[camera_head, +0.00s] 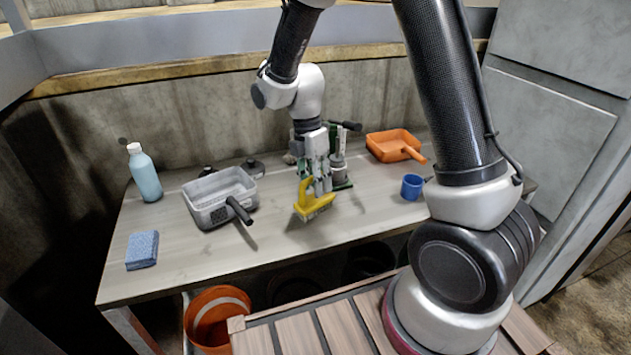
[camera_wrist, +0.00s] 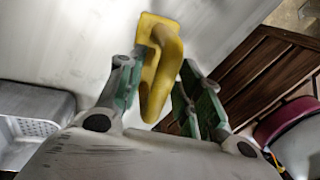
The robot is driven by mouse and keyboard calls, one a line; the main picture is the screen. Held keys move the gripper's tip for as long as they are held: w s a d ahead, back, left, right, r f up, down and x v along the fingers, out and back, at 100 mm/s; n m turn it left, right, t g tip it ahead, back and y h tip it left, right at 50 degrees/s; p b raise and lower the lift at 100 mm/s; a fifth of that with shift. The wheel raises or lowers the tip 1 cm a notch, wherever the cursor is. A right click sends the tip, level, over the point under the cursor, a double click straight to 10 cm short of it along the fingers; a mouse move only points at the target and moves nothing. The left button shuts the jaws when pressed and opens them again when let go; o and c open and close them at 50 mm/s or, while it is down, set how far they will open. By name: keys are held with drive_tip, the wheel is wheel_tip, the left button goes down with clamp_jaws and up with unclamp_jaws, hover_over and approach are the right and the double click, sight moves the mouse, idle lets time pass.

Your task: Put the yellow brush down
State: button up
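The yellow brush (camera_head: 303,205) is at my gripper (camera_head: 320,187) over the middle of the table (camera_head: 240,258). It has a looped yellow handle and a pale bristle side facing down, and it looks slightly tilted. In the wrist view, the handle of the yellow brush (camera_wrist: 162,70) sits between the two green-padded fingers of my gripper (camera_wrist: 160,95), which close around it. A dark shadow lies on the table under the brush. The gap between bristles and tabletop looks small; I cannot tell its exact height.
A grey tray (camera_head: 207,214) with a black-handled tool stands to the left. A blue sponge (camera_head: 142,250) and a bottle (camera_head: 145,175) are farther left. An orange dustpan (camera_head: 392,143) and a blue cup (camera_head: 411,187) are right. Bare tabletop lies around the brush's front and left.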

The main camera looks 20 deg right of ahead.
sight(310, 194)
drive_tip(key=shift+r, duration=0.1)
wheel_tip(310, 194, up, 11)
drive_tip(key=w, duration=0.2)
drive_tip(key=s+d+r+m+t+y, duration=0.1)
drive_tip(key=s+d+r+m+t, duration=0.2)
drive_tip(key=s+d+r+m, duration=0.6)
drive_tip(key=s+d+r+m+t, duration=0.1)
drive_tip(key=s+d+m, duration=0.1)
drive_tip(key=s+m, duration=0.4)
drive_tip(key=s+d+r+m+t, duration=0.1)
drive_tip(key=s+d+m+t, duration=0.1)
drive_tip(key=s+m, duration=0.4)
drive_tip(key=shift+d+m, duration=0.8)
drive_tip(key=shift+r, duration=0.1)
